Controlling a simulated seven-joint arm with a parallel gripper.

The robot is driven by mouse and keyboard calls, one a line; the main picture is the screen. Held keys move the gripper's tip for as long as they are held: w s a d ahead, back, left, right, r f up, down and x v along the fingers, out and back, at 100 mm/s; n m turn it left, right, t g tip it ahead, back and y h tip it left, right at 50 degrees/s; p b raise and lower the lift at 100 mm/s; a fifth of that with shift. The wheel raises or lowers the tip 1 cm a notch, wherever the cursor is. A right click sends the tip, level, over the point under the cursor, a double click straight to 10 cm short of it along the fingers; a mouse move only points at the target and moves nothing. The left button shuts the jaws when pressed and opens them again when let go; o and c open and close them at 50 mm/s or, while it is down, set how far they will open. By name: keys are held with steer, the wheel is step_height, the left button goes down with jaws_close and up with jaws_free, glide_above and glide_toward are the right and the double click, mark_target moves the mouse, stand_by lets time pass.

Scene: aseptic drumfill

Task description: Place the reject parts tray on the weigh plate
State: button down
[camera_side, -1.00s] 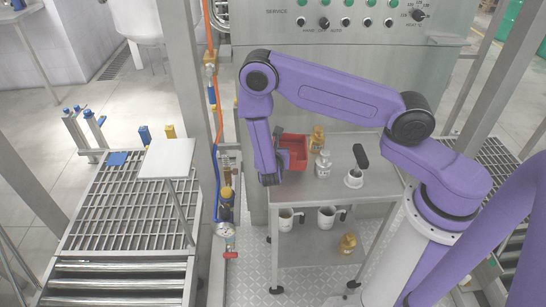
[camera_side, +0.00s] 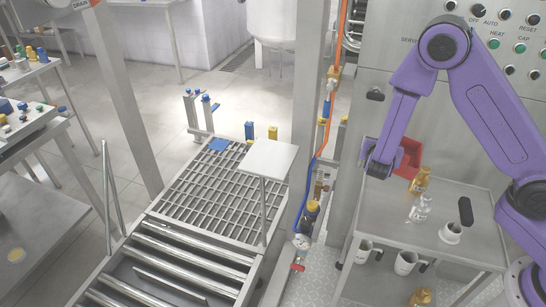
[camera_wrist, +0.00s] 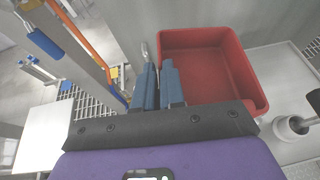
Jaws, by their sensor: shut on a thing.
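The red tray (camera_side: 411,158) is an open, empty bin, held above the steel table in the side view. In the wrist view its red wall (camera_wrist: 262,98) shows at the upper right. My gripper (camera_side: 378,172) is shut on the tray's near left edge; its blue fingers (camera_wrist: 159,88) show in the wrist view. The exact contact is partly hidden by the fingers. A pale square plate on a thin post, apparently the weigh plate (camera_side: 268,158), stands bare at the left of the table. It also shows in the wrist view (camera_wrist: 42,138).
The steel table (camera_side: 470,212) carries an amber bottle (camera_side: 420,181), a clear bottle (camera_side: 420,208) and a white cup (camera_side: 451,233). A metal upright (camera_side: 322,60) with an orange hose (camera_side: 338,55) and gauge stands between table and plate. A grated roller conveyor (camera_side: 190,250) lies beside the plate.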

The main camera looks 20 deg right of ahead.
step_height(320, 180, up, 7)
steer(key=shift+r, duration=0.15)
steer(key=s+d+f+m+g+h, duration=0.1)
steer(key=s+f+m+g, duration=0.2)
steer(key=s+m+g, duration=0.45)
steer(key=s+f+m+g+h, duration=0.1)
steer(key=s+f+m+g, duration=0.1)
steer(key=s+m+g, duration=0.55)
steer(key=s+a+f+m+g+y, duration=0.1)
steer(key=s+a+m+g+y, duration=0.3)
steer(key=a+m+y, duration=0.25)
steer(key=s+a+f+m+g+y, duration=0.1)
steer(key=s+a+m+g+y, duration=0.2)
steer(key=a+m+y, duration=0.35)
steer(key=w+a+r+m+t+y, duration=0.4)
steer(key=w+a+m+t+y, duration=0.5)
steer(key=w+a+m+y, duration=0.35)
steer(key=w+d+r+m+t+h, duration=0.2)
steer(key=w+d+m+t, duration=0.1)
steer(key=w+m+t, duration=0.4)
steer(key=w+d+r+m+t+h, duration=0.15)
steer(key=w+m+t, duration=0.25)
steer(key=w+t, duration=0.4)
steer(key=shift+g, duration=0.4)
steer(key=shift+w+d+f, duration=0.2)
steer(key=shift+f, duration=0.7)
steer(key=shift+w+d+f, duration=0.15)
steer(key=shift+f, duration=0.8)
steer(key=shift+w+d+f, duration=0.2)
steer(key=shift+f, duration=0.7)
